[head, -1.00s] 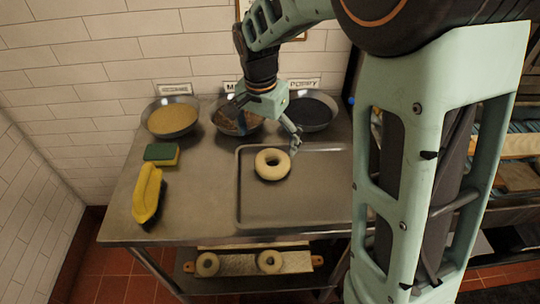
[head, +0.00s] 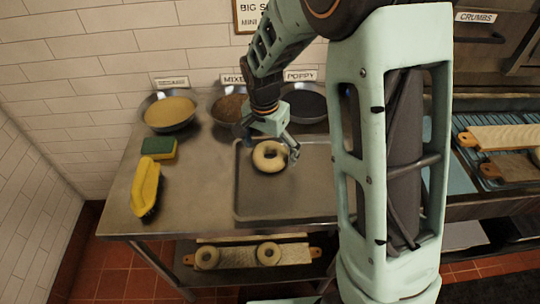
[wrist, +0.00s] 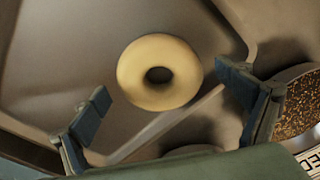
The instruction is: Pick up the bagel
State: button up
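The bagel (head: 269,148) is a pale ring lying flat on the grey metal tray (head: 243,195), near its back left. In the wrist view the bagel (wrist: 135,84) sits beyond my fingers and between their lines, with clear space around it. My gripper (head: 284,143) is just above and behind the bagel in the head view. In the wrist view my gripper (wrist: 165,100) shows its two fingers spread wide apart with nothing between the tips. One finger is partly hidden in the head view.
Bowls of sesame (head: 170,112), mixed seeds (head: 228,108) and poppy (head: 305,106) stand behind the tray. A sponge (head: 159,147) and yellow brush (head: 146,188) lie at left. Two more bagels rest on a board (head: 237,254) on the lower shelf. The tray's front is empty.

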jog(key=c, duration=1.1)
jog(key=shift+r, duration=0.1)
jog(key=shift+r, duration=0.65)
jog(key=s+d+r, duration=0.8)
jog(key=d+r, duration=0.3)
jog(key=shift+d+r, duration=0.2)
jog(key=shift+r, duration=0.05)
jog(key=shift+s, duration=0.1)
